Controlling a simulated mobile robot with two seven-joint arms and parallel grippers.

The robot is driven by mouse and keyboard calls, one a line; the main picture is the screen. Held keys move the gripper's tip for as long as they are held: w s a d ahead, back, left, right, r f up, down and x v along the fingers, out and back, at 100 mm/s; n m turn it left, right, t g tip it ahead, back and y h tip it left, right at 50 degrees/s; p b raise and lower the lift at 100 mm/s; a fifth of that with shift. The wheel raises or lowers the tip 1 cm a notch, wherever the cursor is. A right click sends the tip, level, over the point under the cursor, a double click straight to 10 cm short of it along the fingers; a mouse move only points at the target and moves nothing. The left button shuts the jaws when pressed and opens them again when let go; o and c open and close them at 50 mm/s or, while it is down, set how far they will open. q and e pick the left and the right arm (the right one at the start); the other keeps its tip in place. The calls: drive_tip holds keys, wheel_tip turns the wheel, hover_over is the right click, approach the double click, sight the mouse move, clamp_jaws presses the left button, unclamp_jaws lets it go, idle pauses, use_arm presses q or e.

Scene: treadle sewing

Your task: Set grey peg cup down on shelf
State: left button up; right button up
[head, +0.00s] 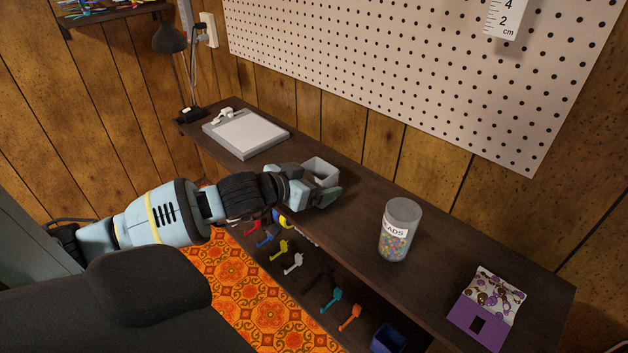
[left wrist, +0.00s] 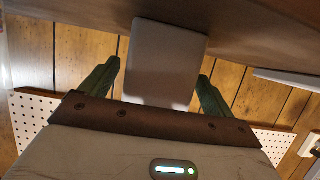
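The grey peg cup (head: 321,172) stands upright on the dark wooden shelf (head: 345,228), near its back edge. My left gripper (head: 312,187) is at the cup, with its green fingers on either side. In the left wrist view, which is upside down, the grey cup (left wrist: 165,62) sits between the two spread fingertips (left wrist: 160,75), with its base at the shelf surface (left wrist: 240,30). A gap shows between the cup and the left-hand finger; the other fingertip is close to the cup's edge. My right gripper is not in view.
A bead jar (head: 399,230) and a purple box (head: 486,308) stand to the right on the shelf. A pale grey flat case (head: 245,134) lies to the left, near a black lamp (head: 170,38). Several coloured pegs and a blue bin (head: 388,339) are below. A pegboard (head: 420,75) hangs behind.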

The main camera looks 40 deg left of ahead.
use_arm(q)
drive_tip(key=shift+r, duration=0.1)
drive_tip(key=shift+r, duration=0.2)
drive_tip(key=shift+s, duration=0.35)
drive_tip(key=v, duration=0.4)
drive_tip(key=shift+s+b, duration=0.15)
drive_tip(key=shift+b, duration=0.15)
drive_tip(key=v, duration=0.7)
drive_tip(key=shift+r, duration=0.1)
